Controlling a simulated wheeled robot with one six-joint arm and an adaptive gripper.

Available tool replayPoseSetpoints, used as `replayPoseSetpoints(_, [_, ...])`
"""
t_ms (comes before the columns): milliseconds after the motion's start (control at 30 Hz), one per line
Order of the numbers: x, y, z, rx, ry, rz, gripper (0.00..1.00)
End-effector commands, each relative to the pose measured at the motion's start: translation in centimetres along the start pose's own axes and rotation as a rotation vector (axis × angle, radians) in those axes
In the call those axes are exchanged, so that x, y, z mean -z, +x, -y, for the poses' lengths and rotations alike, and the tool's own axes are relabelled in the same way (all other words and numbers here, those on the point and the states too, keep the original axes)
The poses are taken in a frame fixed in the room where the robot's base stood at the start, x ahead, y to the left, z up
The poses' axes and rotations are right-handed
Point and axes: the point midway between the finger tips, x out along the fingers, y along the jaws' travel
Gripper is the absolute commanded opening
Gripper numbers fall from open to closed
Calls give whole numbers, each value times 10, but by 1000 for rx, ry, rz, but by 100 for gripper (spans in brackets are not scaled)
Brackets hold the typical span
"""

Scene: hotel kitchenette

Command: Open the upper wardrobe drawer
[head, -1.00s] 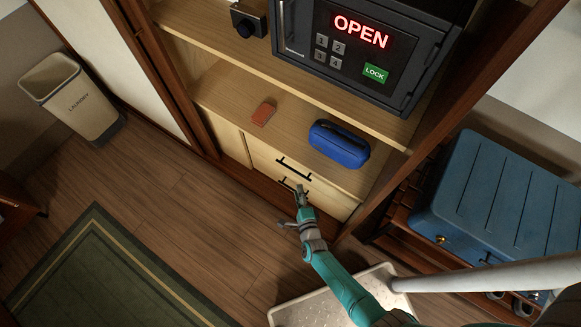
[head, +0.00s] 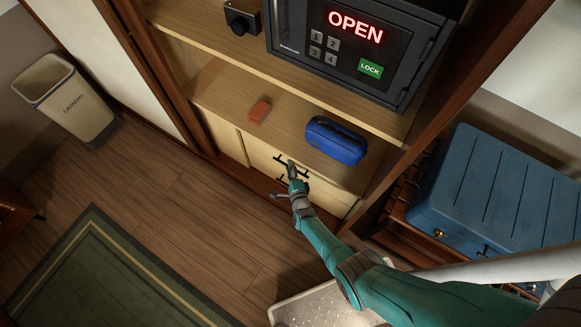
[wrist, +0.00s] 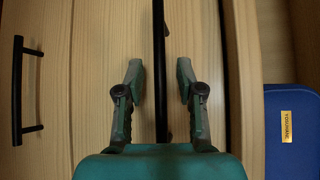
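The upper wardrobe drawer (head: 263,151) is a pale wood front below the shelf and looks shut. Its black bar handle shows in the wrist view (wrist: 160,70), running up and down the middle. My gripper (head: 292,172) is at this handle in the head view. In the wrist view my gripper (wrist: 158,75) is open, one finger on each side of the bar, with gaps on both sides. I cannot tell how deep the bar sits between the fingers. The lower drawer's handle (wrist: 17,90) stands clear at the left. My gripper and arm hide part of the drawer fronts in the head view.
A blue case (head: 336,141) and a reddish-brown block (head: 259,111) lie on the shelf above the drawers. A safe (head: 350,50) is above. Floor (head: 180,200) before the drawers is open at left.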

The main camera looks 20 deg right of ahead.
Motion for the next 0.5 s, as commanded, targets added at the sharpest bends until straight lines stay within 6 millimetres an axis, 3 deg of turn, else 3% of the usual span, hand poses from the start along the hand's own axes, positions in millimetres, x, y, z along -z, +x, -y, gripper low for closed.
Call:
replayPoseSetpoints(367, [0, 3, 0, -1, 0, 0, 37])
replayPoseSetpoints(500, [0, 3, 0, -1, 0, 0, 7])
